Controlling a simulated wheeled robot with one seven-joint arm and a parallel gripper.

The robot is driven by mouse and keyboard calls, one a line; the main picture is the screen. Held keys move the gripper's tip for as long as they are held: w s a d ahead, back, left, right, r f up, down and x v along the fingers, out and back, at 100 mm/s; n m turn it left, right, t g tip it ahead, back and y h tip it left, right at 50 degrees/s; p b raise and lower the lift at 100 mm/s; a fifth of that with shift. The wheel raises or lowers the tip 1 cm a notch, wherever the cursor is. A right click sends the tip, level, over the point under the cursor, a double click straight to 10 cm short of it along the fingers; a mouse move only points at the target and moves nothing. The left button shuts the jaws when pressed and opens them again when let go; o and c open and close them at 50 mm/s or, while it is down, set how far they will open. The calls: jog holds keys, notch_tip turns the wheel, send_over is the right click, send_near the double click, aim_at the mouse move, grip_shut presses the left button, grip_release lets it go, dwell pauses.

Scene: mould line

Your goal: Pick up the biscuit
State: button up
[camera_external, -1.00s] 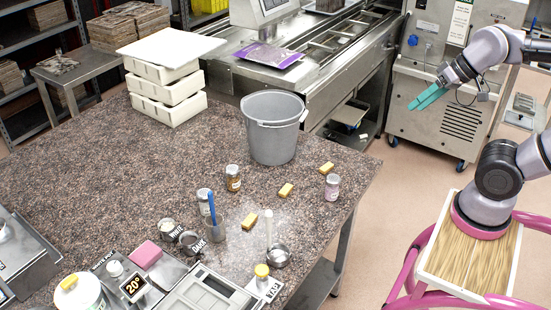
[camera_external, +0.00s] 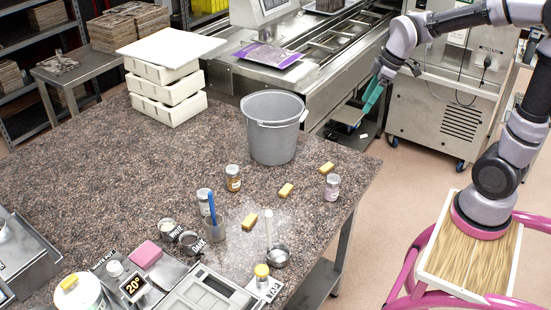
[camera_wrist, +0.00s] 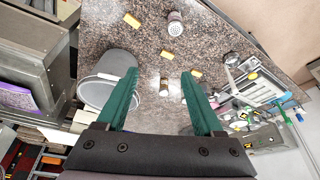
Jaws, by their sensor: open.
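Three small yellow biscuits lie apart on the speckled counter (camera_external: 120,205): one near the right edge (camera_external: 327,168), one in the middle (camera_external: 286,190) and one nearer the front (camera_external: 250,221).
A grey bucket (camera_external: 272,140) stands near the biscuits. White moulds (camera_external: 168,92) are stacked at the back.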

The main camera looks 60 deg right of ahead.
jog(key=w+d+f+n+g, duration=0.1)
jog(key=w+d+f+n, duration=0.2)
jog(key=w+f, duration=0.25)
jog(key=n+g+y, duration=0.2)
jog(key=n+y, duration=0.1)
jog(key=n, duration=0.5)
send_near(327, 166)
jog(key=shift+x, duration=4.05)
grip_shut()
